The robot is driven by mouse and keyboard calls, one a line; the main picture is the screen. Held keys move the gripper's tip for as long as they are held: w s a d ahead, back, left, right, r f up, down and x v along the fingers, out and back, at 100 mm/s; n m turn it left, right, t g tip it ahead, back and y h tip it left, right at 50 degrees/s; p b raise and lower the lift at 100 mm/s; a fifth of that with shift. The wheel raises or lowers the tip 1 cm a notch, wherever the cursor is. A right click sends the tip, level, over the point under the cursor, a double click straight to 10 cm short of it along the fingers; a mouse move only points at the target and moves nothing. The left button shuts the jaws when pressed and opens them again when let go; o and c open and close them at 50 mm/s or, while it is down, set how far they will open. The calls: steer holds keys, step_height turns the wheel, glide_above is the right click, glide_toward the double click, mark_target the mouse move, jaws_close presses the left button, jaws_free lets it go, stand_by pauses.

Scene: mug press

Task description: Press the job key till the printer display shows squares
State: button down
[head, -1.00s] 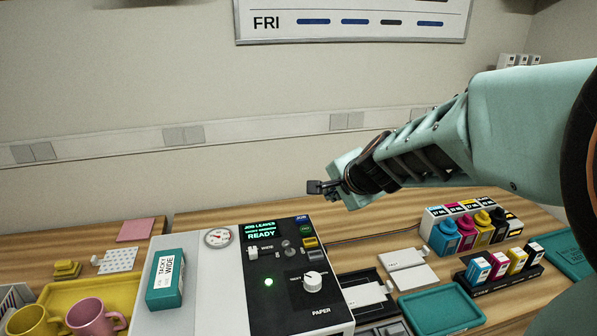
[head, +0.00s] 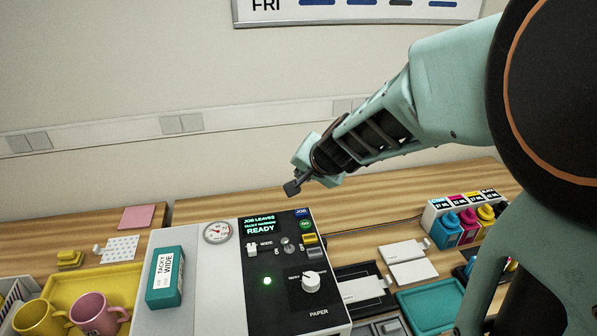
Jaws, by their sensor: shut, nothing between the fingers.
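The printer (head: 205,280) stands at the lower middle, with a black control panel on its right part. Its display (head: 260,225) shows green text reading "JOB LEAVES", a smaller line I cannot read surely, and "READY". The blue job key (head: 301,212) is at the panel's upper right corner, above a green GO key (head: 305,225). My gripper (head: 291,188) is shut and empty. It appears just above the job key in the picture, apart from it, pointing down and left.
A teal "TACKY WIDE" box (head: 165,278) sits on the printer's left part. Yellow and pink mugs (head: 92,312) stand on a yellow tray at left. Ink bottles (head: 468,225), white cards (head: 402,251) and a teal tray (head: 430,306) lie to the right.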

mark_target(303, 213)
steer(key=shift+f, duration=0.1)
step_height(303, 213, down, 9)
steer(key=b, duration=0.8)
steer(key=shift+r+b, duration=0.2)
steer(key=shift+b, duration=0.1)
stand_by(0.8)
steer(key=shift+f+b, duration=0.4)
steer(key=shift+b, duration=0.1)
steer(key=shift+f+b, duration=0.45)
stand_by(0.8)
steer(key=shift+r, duration=0.1)
steer(key=shift+r+p, duration=0.8)
steer(key=shift+p, duration=0.05)
